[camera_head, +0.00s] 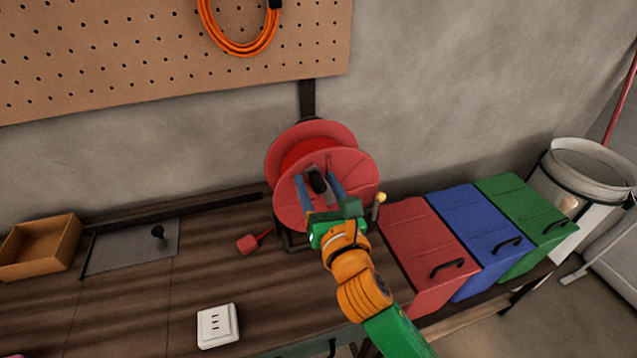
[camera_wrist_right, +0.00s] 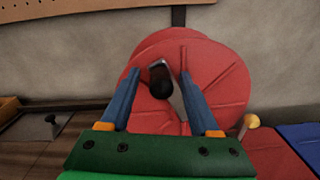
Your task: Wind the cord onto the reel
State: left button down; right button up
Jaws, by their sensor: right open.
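The red reel (camera_head: 354,166) stands upright on the bench against the wall, and it fills the middle of the right wrist view (camera_wrist_right: 220,75). A dark crank-like part with a black knob (camera_wrist_right: 160,88) sits at its face. My right gripper (camera_head: 316,178) is open in front of the reel. Its fingers lie on either side of the black knob in the picture; I cannot tell if they touch it. A red plug-like piece (camera_head: 247,243) with a short red lead lies left of the reel's foot.
An orange cord coil (camera_head: 243,48) hangs on the pegboard (camera_head: 150,50). Red (camera_head: 420,235), blue (camera_head: 470,225) and green (camera_head: 520,210) boxes stand right of the reel. A cardboard tray (camera_head: 40,245) and white socket (camera_head: 217,325) are left.

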jog(key=shift+s+d+r, duration=0.1)
jog(key=shift+s+d, duration=0.05)
jog(key=shift+s, duration=0.05)
jog(key=c, duration=0.5)
grip_shut()
dwell(0.6)
